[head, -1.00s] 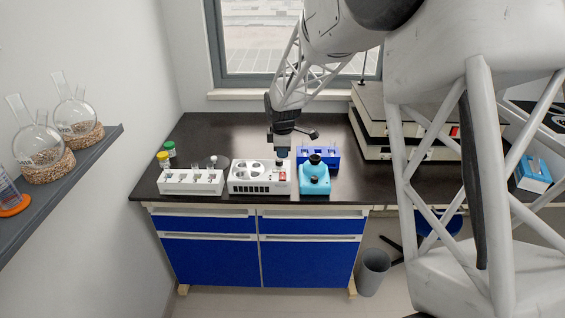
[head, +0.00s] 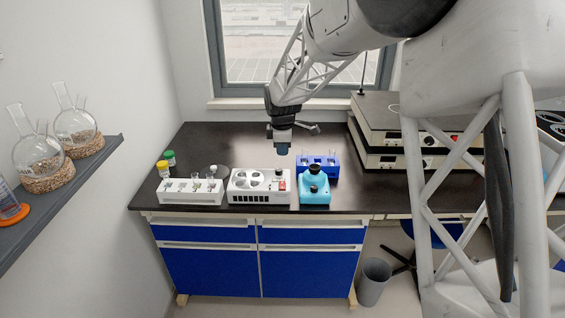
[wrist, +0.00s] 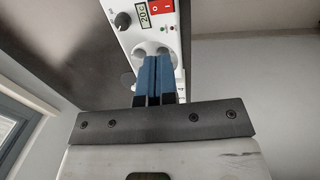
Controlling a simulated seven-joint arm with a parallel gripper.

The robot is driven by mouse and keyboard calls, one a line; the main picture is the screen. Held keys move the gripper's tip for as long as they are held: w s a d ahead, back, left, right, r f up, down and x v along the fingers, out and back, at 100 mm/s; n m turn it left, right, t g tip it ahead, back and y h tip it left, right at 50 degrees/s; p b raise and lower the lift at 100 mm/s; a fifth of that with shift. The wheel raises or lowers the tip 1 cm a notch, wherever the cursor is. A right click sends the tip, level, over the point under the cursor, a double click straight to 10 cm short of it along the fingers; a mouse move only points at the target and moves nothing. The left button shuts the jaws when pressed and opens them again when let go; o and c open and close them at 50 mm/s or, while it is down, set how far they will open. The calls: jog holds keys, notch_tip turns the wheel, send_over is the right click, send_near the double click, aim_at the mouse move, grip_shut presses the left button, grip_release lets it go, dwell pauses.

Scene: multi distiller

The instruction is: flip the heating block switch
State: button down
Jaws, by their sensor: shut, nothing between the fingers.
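The heating block (head: 243,197) is a white box with round wells on the dark bench. Its red switch (head: 282,185) is at its right end, beside a dark knob (head: 279,173). My gripper (head: 281,151) hangs above and behind the switch end, clear of the block. In the wrist view the heating block (wrist: 146,38) lies beyond my blue fingers (wrist: 153,58), which are together and empty. The red switch (wrist: 160,7) shows at the top edge, partly cut off, next to a small display and the knob (wrist: 122,20). I cannot tell the switch's position.
A white tube rack (head: 190,198) stands left of the block, with yellow- and green-capped bottles behind it. A cyan device (head: 314,192) stands close on the right, with a blue rack (head: 330,168) behind it. Stacked equipment (head: 375,140) is at the back right.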

aim_at(283, 183)
jog(key=shift+w, duration=0.5)
jog(key=f, duration=0.4)
jog(key=w+f, duration=0.1)
jog(key=f, duration=0.8)
jog(key=shift+w+f, duration=0.35)
jog(key=shift+f, duration=0.05)
jog(key=shift+f, duration=0.2)
